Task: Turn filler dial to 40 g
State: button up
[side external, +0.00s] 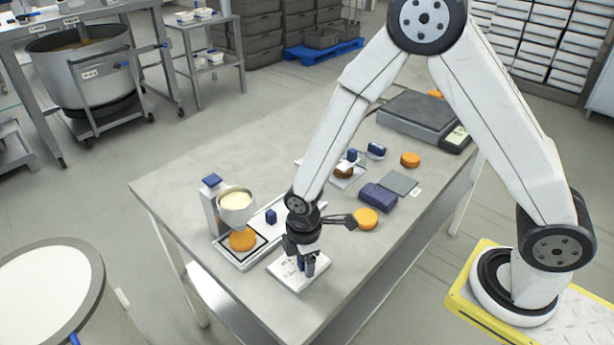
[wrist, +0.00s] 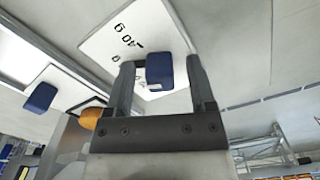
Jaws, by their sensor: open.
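The filler dial is a white plate (wrist: 108,40) with a blue knob (wrist: 160,70) on it. In the wrist view a "40 g" mark reads upside down on the plate, above the knob, with another mark partly hidden by a finger. My gripper (wrist: 160,62) is open, its two fingers on either side of the knob; I cannot tell if they touch it. In the side view my gripper (side external: 308,264) is low over the white plate (side external: 287,277) at the table's near end and hides most of the knob. The knob's pointing direction is unclear.
The filler's hopper of cream (side external: 236,201) stands left of the plate, above an orange round (side external: 243,240). A small blue block (side external: 271,215) is behind. More rounds (side external: 366,219), a dark blue block (side external: 378,197) and a scale (side external: 418,118) lie farther along the table.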

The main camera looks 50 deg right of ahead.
jog(key=shift+c, duration=0.2)
grip_shut()
jog(key=shift+m, duration=0.5)
jog(key=m, duration=0.9)
dwell(0.6)
jog(key=shift+o, duration=0.2)
grip_release()
